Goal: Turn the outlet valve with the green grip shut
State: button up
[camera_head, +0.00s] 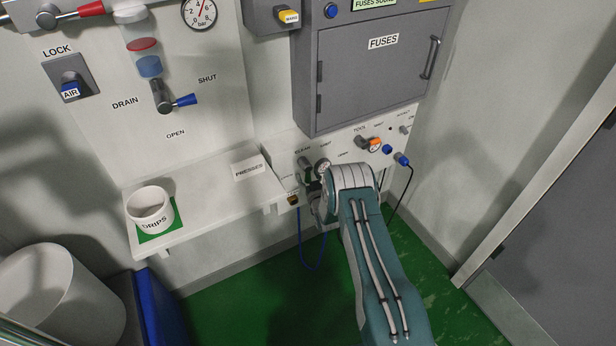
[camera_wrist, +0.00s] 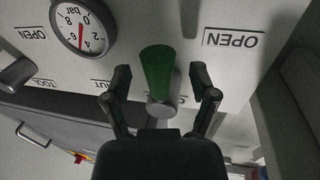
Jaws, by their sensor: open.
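The outlet valve's green grip (camera_wrist: 157,72) shows in the wrist view as a dark green cylinder with a grey round hub (camera_wrist: 161,106) at its end. My gripper (camera_wrist: 158,86) is open, with one finger on each side of the grip and hub. A gap shows on both sides, and I see no clear contact. An OPEN label (camera_wrist: 233,40) is on the panel to the right of the grip. In the head view my arm covers much of the area around this valve.
A pressure gauge (camera_wrist: 82,27) sits beside the valve. Above the low panel hangs the fuse cabinet (camera_head: 365,75). A shelf (camera_head: 210,205) holds a DRIPS cup (camera_head: 150,207) at left. Blue plugs with a cable (camera_head: 402,159) are right of my arm.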

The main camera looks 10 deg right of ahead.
grip_shut()
